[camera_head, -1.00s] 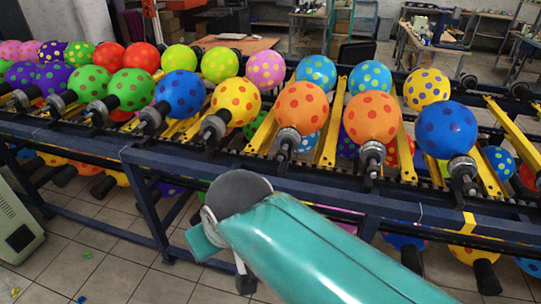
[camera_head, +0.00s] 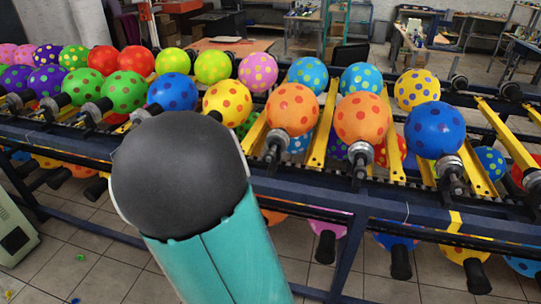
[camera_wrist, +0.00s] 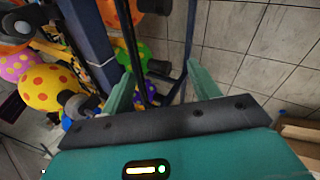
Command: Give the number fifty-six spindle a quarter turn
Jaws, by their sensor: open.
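Spindles hold spotted balloons along the front of a dark blue rack. One spindle (camera_head: 361,155) carries an orange balloon (camera_head: 361,118); another spindle (camera_head: 449,170) carries a blue balloon (camera_head: 435,130). No number is readable, so I cannot tell which spindle is fifty-six. In the head view my arm covers part of the rack front, and my gripper is not visible there. In the wrist view my gripper (camera_wrist: 160,70) is open and empty, its teal fingers apart over the floor and rack frame. A yellow balloon (camera_wrist: 47,88) and its spindle (camera_wrist: 80,104) lie to its left.
A blue rack rail (camera_head: 400,205) runs across in front of the spindles. More balloons hang on a lower tier, such as a yellow one (camera_head: 462,254). The tiled floor (camera_head: 100,270) before the rack is mostly clear. A pale cabinet (camera_head: 14,225) stands at far left.

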